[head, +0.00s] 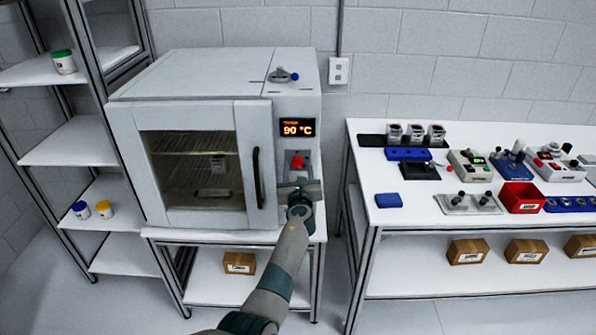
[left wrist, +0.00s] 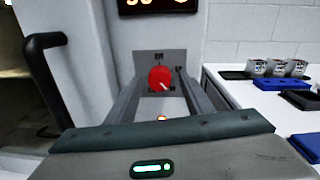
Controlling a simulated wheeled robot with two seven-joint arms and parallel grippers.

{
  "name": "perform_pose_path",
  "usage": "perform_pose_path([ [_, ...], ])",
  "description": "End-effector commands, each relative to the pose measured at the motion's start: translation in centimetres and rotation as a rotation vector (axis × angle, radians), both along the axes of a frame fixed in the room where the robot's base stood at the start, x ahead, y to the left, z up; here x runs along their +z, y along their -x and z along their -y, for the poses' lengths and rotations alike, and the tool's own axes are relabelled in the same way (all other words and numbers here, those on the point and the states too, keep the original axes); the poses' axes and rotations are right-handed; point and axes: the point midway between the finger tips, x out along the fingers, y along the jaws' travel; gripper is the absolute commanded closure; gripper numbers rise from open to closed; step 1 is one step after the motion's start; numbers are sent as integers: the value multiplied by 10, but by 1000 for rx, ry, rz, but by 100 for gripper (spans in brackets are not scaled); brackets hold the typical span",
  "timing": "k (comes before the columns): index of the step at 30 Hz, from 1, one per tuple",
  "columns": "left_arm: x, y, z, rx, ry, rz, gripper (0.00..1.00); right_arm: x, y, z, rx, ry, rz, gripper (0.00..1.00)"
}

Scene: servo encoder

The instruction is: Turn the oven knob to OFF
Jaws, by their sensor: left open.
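The white oven (head: 180,75) stands on a white table, its door shut, with a dark vertical handle (head: 257,178). Its display (head: 297,128) reads 90 °C in orange. The red oven knob (head: 298,161) sits below the display on a grey plate; it also shows in the left wrist view (left wrist: 161,78), with a pale pointer mark toward the lower right. Contact with the knob is not visible.
A shelf rack (head: 70,142) with jars stands left. The oven handle (left wrist: 40,80) is close left of my gripper.

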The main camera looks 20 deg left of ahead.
Motion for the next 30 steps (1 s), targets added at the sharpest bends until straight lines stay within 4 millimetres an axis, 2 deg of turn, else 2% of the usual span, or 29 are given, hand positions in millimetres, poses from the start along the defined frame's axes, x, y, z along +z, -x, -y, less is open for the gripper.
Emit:
perform_pose_path([
  [5,0,0,0,0,0,0,53,0,0,1,1,1,0,69],
  [10,0,0,0,0,0,0,91,0,0,1,1,1,-1,69],
  [11,0,0,0,0,0,0,94,0,0,1,1,1,-1,69],
  [22,0,0,0,1,30,9,94,-1,0,1,1,1,-1,69],
  [30,0,0,-1,3,148,45,94,-6,0,1,1,1,-1,69],
])
